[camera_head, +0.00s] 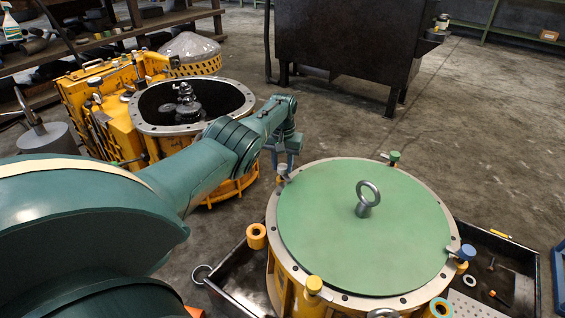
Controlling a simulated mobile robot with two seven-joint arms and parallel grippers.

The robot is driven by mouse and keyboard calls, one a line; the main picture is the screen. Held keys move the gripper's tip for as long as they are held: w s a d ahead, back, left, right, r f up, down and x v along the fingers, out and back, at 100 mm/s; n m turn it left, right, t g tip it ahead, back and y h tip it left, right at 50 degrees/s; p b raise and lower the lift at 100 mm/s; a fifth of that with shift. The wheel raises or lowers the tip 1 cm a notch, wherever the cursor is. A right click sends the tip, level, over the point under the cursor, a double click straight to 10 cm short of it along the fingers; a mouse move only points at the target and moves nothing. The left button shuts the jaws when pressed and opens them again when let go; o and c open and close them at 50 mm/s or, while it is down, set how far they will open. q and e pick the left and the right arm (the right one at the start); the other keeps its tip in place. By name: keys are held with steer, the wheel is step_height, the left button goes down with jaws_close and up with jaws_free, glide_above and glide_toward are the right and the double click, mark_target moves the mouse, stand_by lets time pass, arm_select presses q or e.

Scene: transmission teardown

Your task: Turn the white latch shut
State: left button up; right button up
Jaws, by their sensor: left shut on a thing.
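The white latch (282,171) sits on the rim of the yellow housing (285,262), at the far left edge of the round green cover (330,215). My left gripper (284,162) reaches down on it from above and is shut on it. The fingers partly hide the latch, so I cannot tell exactly how it is turned. My right gripper is not in view.
A green latch (393,157), a blue latch (467,252) and a yellow latch (314,285) stand around the same rim. A metal eye ring (368,198) rises from the cover. An open yellow housing (245,98) stands behind my left arm. Open floor lies at right.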

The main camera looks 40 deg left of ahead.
mark_target(283, 166)
arm_select(q)
steer(key=n, duration=0.5)
steer(key=shift+n, duration=0.3)
stand_by(0.4)
steer(key=o, duration=1)
steer(key=shift+c, duration=0.2)
steer(key=shift+r, duration=0.15)
steer(key=shift+r+p, duration=0.3)
steer(key=shift+p, duration=0.15)
step_height(283, 166, up, 6)
steer(key=p, duration=0.5)
steer(key=shift+f, duration=0.1)
step_height(283, 166, up, 7)
steer(key=p, duration=0.5)
steer(key=shift+f, duration=0.2)
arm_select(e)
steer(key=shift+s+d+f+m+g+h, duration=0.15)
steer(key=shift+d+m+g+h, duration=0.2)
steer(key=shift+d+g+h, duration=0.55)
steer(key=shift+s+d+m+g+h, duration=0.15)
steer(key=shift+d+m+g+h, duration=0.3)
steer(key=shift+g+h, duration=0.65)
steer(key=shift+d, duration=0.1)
